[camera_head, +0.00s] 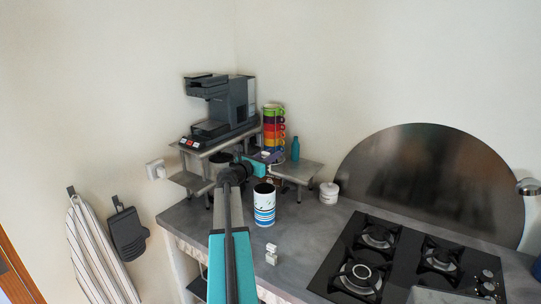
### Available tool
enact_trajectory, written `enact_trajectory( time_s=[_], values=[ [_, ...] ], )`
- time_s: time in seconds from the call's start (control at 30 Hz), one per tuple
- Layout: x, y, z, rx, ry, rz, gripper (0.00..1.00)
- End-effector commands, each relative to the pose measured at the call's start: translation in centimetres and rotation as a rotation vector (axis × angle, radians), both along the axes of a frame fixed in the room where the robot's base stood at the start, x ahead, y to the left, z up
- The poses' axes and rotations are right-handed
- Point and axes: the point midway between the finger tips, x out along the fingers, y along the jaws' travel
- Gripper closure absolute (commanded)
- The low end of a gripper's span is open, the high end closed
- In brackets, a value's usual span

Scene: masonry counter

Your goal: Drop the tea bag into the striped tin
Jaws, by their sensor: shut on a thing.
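The striped tin (264,207), a white cylinder with blue bands and a dark open top, stands upright on the grey counter. My gripper (272,181) is just above and behind the tin's rim in the picture, partly hidden by my dark wrist and teal arm parts. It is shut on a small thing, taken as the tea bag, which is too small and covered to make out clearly. I cannot tell whether it is right over the tin's opening.
A coffee machine (222,105) stands on a raised metal shelf behind, beside stacked coloured cups (273,128) and a teal bottle (295,148). A white lidded jar (329,192) and a gas hob (395,262) are to the right. A small white object (271,254) sits near the front edge.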

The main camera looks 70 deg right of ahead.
Motion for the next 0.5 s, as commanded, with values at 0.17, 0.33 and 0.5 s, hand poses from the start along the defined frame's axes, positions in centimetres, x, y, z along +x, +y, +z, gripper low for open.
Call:
enact_trajectory(
  time_s=[0.17, 0.33, 0.5],
  values=[
    [0.0, 0.0, -2.0, -0.001, 0.001, 0.000, 0.95],
    [0.0, 0.0, -2.9, -0.001, 0.001, 0.000, 0.95],
    [-0.1, 0.0, -3.2, -0.001, 0.001, -0.001, 0.95]
  ],
)
